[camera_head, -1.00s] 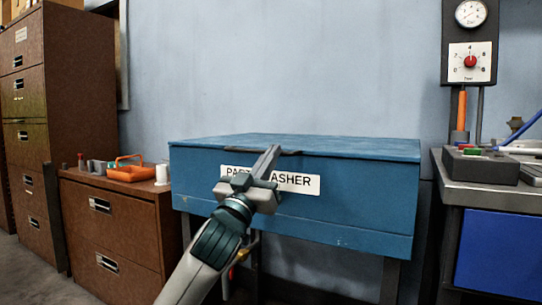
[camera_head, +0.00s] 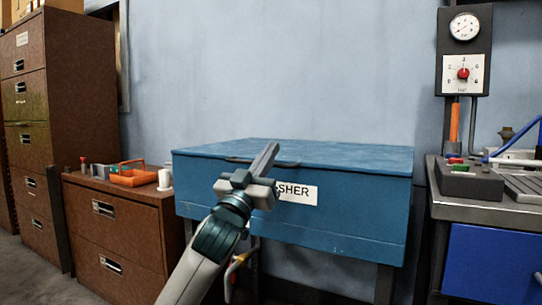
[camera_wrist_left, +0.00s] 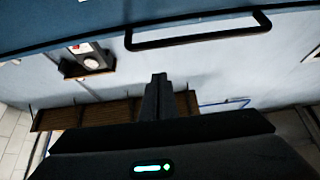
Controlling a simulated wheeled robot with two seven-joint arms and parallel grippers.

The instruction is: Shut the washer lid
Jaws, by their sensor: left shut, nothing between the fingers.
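The blue parts washer (camera_head: 350,222) stands against the wall on dark legs. Its lid (camera_head: 330,153) lies level across the box, and I see no gap along the front edge. The dark lid handle (camera_head: 238,160) is on the front edge, partly behind my gripper; it also shows in the left wrist view (camera_wrist_left: 200,38). My left gripper (camera_head: 271,151) is shut and empty, in front of the washer, with its tips near the lid's front edge in the picture. It hides part of the white label. I cannot tell whether it touches. My right gripper is not in view.
A brown drawer cabinet (camera_head: 115,237) with an orange tray (camera_head: 132,177) stands left of the washer, beside a taller cabinet (camera_head: 62,130). A metal-topped bench (camera_head: 480,212) stands at right, below a gauge panel (camera_head: 463,50). The air above the lid is clear.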

